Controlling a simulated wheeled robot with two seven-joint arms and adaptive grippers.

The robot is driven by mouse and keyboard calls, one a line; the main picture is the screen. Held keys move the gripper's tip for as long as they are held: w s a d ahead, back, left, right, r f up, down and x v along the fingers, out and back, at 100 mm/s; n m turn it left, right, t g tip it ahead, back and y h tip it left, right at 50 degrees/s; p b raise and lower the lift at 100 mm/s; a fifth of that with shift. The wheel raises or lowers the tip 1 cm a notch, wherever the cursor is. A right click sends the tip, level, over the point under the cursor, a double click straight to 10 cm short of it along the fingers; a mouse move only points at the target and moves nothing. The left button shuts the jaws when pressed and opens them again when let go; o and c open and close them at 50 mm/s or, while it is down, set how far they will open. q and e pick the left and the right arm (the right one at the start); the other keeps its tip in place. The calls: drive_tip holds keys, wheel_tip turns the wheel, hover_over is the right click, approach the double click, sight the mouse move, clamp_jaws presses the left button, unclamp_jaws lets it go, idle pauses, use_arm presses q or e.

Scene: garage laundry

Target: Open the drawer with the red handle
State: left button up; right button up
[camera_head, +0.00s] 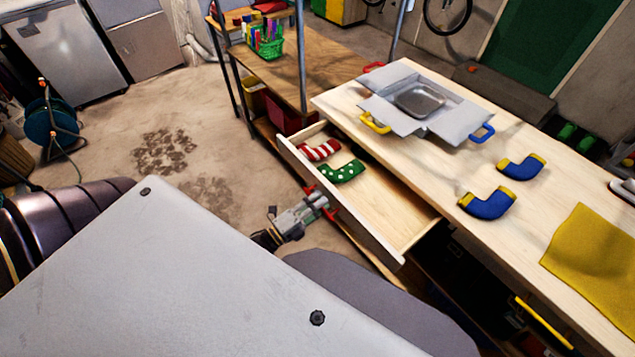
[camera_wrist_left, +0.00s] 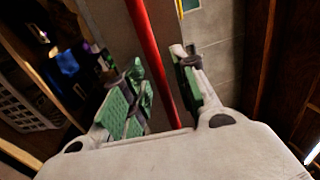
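The wooden drawer (camera_head: 372,222) stands pulled out from the workbench (camera_head: 395,150). A red-and-white striped sock (camera_head: 320,150) and a green sock with white dots (camera_head: 341,172) lie inside it. The drawer's red handle (camera_head: 331,214) is on its front face, partly hidden by my left gripper (camera_head: 320,201). In the left wrist view the red handle (camera_wrist_left: 148,40) runs as a bar between the green-padded fingers of my left gripper (camera_wrist_left: 165,85). The fingers look spread, one on each side of the bar, with a gap at least on the right. My right gripper is not in view.
On the workbench are an open grey box (camera_head: 455,120) with a metal tray, two blue-and-yellow socks (camera_head: 488,204) and a yellow cloth (camera_head: 600,260). A yellow handle (camera_head: 543,323) is lower right. A shelf (camera_head: 290,70) stands behind. The floor at left is mostly clear.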

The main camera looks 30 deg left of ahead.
use_arm(q)
drive_tip(key=shift+s, duration=0.1)
idle(0.3)
drive_tip(key=v, duration=1.1)
drive_tip(key=shift+s, duration=0.4)
drive_tip(key=shift+a+f, duration=0.1)
drive_tip(key=shift+a, duration=0.05)
idle(0.4)
